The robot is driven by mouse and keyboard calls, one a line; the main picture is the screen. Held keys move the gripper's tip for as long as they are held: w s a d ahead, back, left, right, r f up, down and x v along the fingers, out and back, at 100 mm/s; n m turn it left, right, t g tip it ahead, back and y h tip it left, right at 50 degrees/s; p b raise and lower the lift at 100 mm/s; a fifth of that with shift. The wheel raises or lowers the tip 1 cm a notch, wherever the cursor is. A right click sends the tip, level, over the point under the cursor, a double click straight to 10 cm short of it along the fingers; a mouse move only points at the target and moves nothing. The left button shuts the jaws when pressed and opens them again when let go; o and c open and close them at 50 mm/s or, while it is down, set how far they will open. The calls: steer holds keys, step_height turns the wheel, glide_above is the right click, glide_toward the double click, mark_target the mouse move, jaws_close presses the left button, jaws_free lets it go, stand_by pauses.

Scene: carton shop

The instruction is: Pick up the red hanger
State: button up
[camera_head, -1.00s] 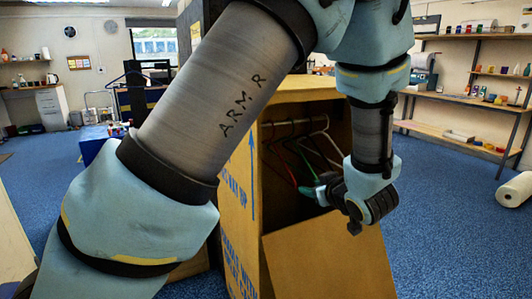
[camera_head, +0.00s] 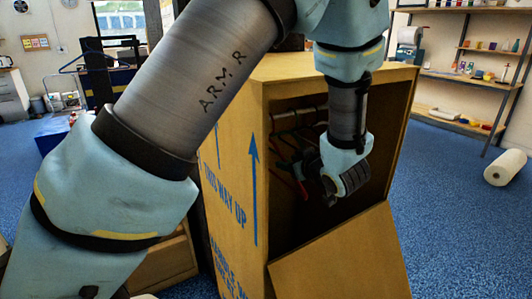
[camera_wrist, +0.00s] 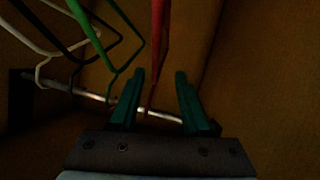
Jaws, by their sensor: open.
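The red hanger (camera_wrist: 157,40) hangs on a metal rail (camera_wrist: 95,96) inside a wardrobe carton (camera_head: 262,105). In the head view a red hanger (camera_head: 300,182) shows partly inside the carton, beside my wrist.
A green hanger (camera_wrist: 90,30), a black hanger (camera_wrist: 52,32) and a white hanger (camera_wrist: 22,38) hang left of the red one. The carton's walls are close around my gripper. Its front flap (camera_head: 340,262) slants outward below the opening. Shelves (camera_head: 465,75) stand at the right.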

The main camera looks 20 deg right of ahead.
mark_target(283, 159)
steer(key=x, duration=0.3)
steer(key=shift+w, duration=0.15)
steer(key=shift+w+f+p, duration=0.15)
steer(key=shift+w+p, duration=0.4)
steer(key=x, duration=0.1)
steer(key=p+x, duration=0.1)
steer(key=x, duration=0.2)
steer(key=shift+w+d+f, duration=0.1)
steer(key=shift+d+f, duration=0.05)
steer(key=shift+d, duration=0.2)
jaws_close()
